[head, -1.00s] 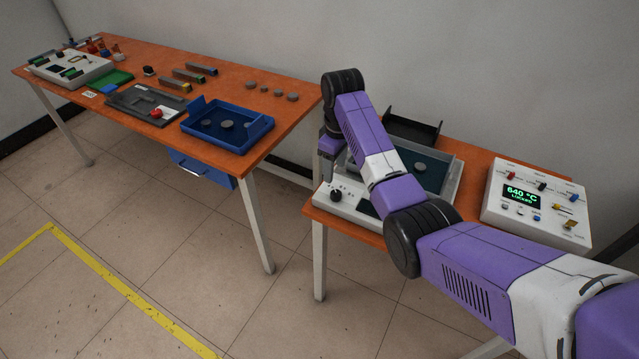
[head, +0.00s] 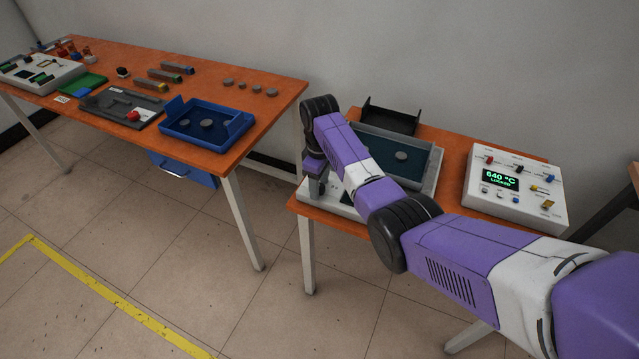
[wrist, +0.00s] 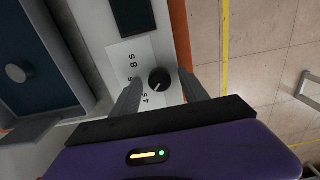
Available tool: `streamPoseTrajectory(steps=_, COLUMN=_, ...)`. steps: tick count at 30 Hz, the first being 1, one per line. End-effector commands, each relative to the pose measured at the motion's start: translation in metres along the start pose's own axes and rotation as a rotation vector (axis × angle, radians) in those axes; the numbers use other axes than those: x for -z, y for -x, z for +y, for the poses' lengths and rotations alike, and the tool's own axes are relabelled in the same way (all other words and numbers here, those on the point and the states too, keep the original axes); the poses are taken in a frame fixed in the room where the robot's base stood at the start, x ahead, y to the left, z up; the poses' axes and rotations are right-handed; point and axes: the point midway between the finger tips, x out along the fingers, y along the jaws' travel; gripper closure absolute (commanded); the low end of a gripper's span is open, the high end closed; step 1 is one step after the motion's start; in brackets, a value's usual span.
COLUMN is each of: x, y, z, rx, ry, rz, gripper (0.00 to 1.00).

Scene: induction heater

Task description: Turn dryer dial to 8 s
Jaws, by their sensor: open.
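The dryer (head: 435,180) is a pale box with a dark blue recessed tray, on the right-hand orange table. Its black round dial (wrist: 160,80) shows in the wrist view beside a white scale strip (wrist: 136,65) printed with 4 s and 8 s. A small white mark on the dial appears to point down-left, towards the 4 s side. My gripper (wrist: 161,84) is open, with one finger on either side of the dial; contact cannot be told. In the head view my gripper (head: 318,188) is over the dryer's front left corner and the dial is hidden.
A grey disc (head: 401,156) lies in the dryer tray. A black open holder (head: 389,117) stands behind it. A white control box (head: 515,205) reading 640 °C LOCKED stands at right. Left is another orange table (head: 222,160) with a blue tray (head: 240,128).

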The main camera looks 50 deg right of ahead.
Motion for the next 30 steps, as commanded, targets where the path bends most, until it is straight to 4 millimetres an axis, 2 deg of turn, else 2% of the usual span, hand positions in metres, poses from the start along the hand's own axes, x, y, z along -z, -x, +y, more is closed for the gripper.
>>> streamPoseTrajectory(steps=3, x=0.0000, y=0.0000, z=-0.0001, rx=0.000, ry=0.000, rz=0.000, gripper=0.48)
streamPoseTrajectory(steps=4, x=0.0000, y=0.0001, z=-0.0001, rx=0.000, ry=0.000, rz=0.000, gripper=0.52)
streamPoseTrajectory(steps=9, x=-0.0001, y=0.0002, z=-0.0001, rx=0.000, ry=0.000, rz=0.000, gripper=0.85)
streamPoseTrajectory(steps=12, x=-0.0001, y=0.0002, z=-0.0002, rx=0.001, ry=0.000, rz=0.000, gripper=1.00)
streamPoseTrajectory(steps=22, x=0.0001, y=0.0012, z=-0.0004, rx=0.002, ry=-0.039, rz=0.000, gripper=1.00)
streamPoseTrajectory(steps=30, x=0.0001, y=0.0022, z=-0.0005, rx=0.002, ry=-0.201, rz=-0.001, gripper=1.00)
